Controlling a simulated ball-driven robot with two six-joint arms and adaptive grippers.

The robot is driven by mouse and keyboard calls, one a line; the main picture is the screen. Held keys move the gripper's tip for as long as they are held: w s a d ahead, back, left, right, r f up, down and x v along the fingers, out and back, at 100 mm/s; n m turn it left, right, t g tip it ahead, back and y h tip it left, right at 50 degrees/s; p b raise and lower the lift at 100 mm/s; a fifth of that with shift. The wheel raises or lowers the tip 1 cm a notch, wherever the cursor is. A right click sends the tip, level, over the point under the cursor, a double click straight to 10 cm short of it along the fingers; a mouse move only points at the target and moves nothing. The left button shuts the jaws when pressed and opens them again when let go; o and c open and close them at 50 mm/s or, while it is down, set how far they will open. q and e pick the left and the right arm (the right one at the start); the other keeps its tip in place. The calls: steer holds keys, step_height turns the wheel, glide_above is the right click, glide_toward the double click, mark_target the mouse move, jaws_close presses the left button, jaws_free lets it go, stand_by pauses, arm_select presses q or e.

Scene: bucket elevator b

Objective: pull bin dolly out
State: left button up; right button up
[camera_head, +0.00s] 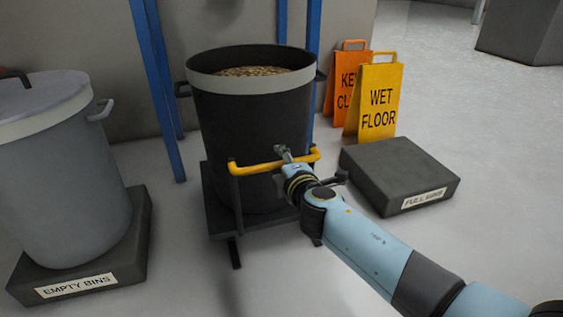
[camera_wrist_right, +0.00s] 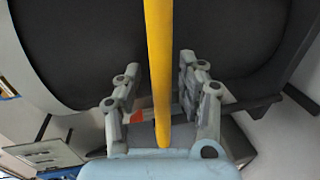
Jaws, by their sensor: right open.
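The bin dolly (camera_head: 224,222) is a low dark platform with a yellow handle bar (camera_head: 258,168) on its near side. A black bin (camera_head: 245,125) with a grey rim band stands on it, filled with brown grain-like material. My right gripper (camera_head: 281,152) is at the right part of the handle. In the right wrist view the yellow handle (camera_wrist_right: 158,60) runs between the two open fingers (camera_wrist_right: 158,85), with gaps on both sides. The black bin lies just beyond the fingers. My left gripper is in neither view.
A grey lidded bin (camera_head: 55,165) stands on a block labelled EMPTY BINS (camera_head: 125,262) at left. An empty block labelled FULL BINS (camera_head: 395,165) is at right. Yellow (camera_head: 379,85) and orange (camera_head: 345,65) floor signs stand behind it. Blue posts (camera_head: 160,90) flank the bin. The near floor looks clear.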

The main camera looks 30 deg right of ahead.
steer(key=v, duration=1.2)
steer(key=shift+f, duration=0.1)
